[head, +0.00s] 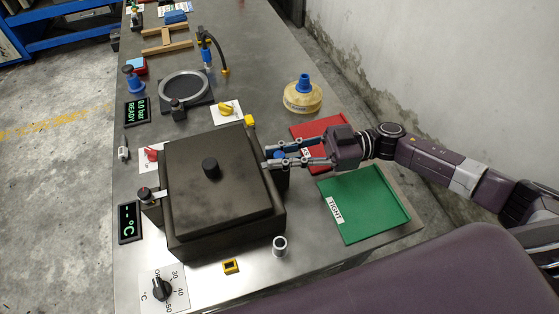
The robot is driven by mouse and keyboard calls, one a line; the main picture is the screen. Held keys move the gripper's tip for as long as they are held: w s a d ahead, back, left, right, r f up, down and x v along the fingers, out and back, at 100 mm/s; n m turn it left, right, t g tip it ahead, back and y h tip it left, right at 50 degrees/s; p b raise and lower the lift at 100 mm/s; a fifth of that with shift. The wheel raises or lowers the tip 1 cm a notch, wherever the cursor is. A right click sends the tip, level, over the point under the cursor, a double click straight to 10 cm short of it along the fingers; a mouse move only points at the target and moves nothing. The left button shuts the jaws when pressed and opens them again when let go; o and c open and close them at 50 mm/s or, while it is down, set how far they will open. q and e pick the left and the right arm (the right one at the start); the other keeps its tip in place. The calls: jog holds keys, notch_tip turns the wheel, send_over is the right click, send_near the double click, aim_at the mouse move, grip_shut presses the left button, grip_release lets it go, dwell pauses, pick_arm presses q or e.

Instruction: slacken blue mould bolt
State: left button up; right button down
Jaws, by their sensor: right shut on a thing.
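The dark mould press box (192,188) stands on the metal table with its lid down and a black knob on top. The blue mould bolt (280,155) sits at the box's right side, partly hidden by my gripper's fingers. My right gripper (272,157) reaches in from the right and is shut on the blue bolt, with a finger on either side of it. A yellow bolt (249,120) stands at the box's upper right corner. My left gripper is not in the head view.
A green tray (372,203) labelled TIGHT and a red tray (308,128) lie right of the box. A yellow and blue round container (303,97) stands behind. A metal cylinder (280,245) stands near the box's front right corner. Dials and displays line the left side.

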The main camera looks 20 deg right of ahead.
jog(key=shift+n+g+b, duration=0.45)
jog(key=shift+n+g, duration=0.05)
jog(key=shift+g, duration=0.3)
jog(key=c, duration=1.8)
grip_release()
jog(key=shift+o, duration=0.2)
jog(key=d, duration=1.2)
jog(key=shift+s, duration=0.2)
jog(key=shift+c, duration=0.2)
